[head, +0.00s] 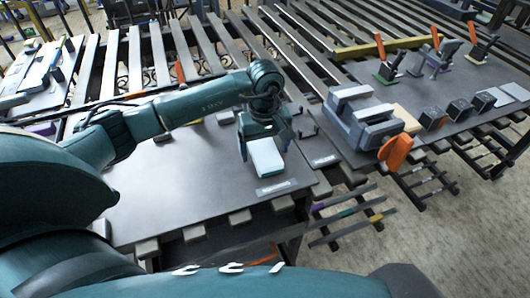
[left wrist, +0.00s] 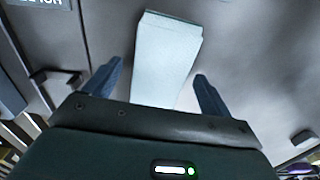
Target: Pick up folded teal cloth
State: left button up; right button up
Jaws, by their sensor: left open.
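The folded cloth, a pale teal flat rectangle (head: 266,158), lies on the dark table near its front right part. In the left wrist view the cloth (left wrist: 166,55) lies lengthwise ahead of the jaws, its near end between or just below them. My left gripper (head: 264,136) points down over the far end of the cloth in the head view, hiding part of it. Its two dark fingers (left wrist: 157,82) stand apart, one on each side of the cloth, with nothing held. I cannot tell the exact height of the fingertips above the table. My right gripper is in neither view.
A label plate (head: 277,187) lies on the table in front of the cloth. To the right, another table carries a grey machine (head: 362,118) with an orange wheel (head: 396,152), dark blocks (head: 459,108) and upright levers. The table (head: 170,185) left of the cloth is clear.

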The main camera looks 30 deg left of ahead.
pick_arm(q)
jog(key=shift+c, duration=0.3)
jog(key=c, duration=1)
